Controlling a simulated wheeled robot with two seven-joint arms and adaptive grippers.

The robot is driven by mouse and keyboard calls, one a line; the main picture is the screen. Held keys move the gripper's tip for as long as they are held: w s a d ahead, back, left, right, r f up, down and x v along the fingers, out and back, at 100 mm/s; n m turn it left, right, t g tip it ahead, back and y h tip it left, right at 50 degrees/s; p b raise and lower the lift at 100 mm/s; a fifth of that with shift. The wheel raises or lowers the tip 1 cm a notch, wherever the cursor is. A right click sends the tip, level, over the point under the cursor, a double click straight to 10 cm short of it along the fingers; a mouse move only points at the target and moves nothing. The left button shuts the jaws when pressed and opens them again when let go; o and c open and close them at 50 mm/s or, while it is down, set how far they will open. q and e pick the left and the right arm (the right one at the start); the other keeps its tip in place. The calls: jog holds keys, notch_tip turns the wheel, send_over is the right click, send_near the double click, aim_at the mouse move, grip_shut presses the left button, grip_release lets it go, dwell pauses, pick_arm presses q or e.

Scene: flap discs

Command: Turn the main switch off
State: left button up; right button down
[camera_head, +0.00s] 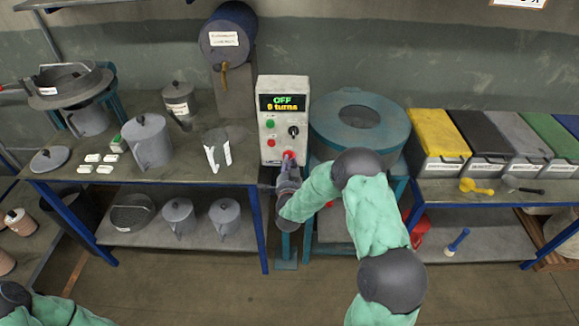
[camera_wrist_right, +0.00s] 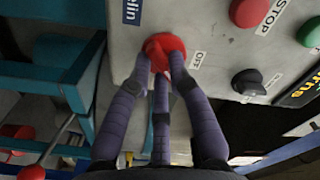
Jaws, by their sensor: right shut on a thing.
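The main switch is a red knob (camera_wrist_right: 165,46) low on the front of a light grey control box (camera_head: 270,88). An "OFF" label is beside it in the wrist view. In the head view the red knob (camera_head: 289,155) shows just above my right gripper (camera_head: 288,166). In the wrist view the purple fingers of my right gripper (camera_wrist_right: 160,84) are closed round the knob's near side, and their tips partly hide it. The box's display (camera_head: 282,103) reads "OFF" in green with a yellow turns line below. My left gripper is out of view.
A black selector knob (camera_wrist_right: 248,83), a red stop button (camera_wrist_right: 249,11) and a green button are on the same panel. A round teal drum (camera_head: 352,118) stands close to the right of the box. A workbench (camera_head: 200,178) with jugs is on the left.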

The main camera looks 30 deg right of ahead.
jog(key=shift+r+n+b, duration=0.1)
jog(key=shift+n+b, duration=0.45)
jog(key=shift+n, duration=4.05)
jog(key=c, duration=1.1)
grip_release()
jog(key=shift+c, duration=0.2)
jog(key=v, duration=1.2)
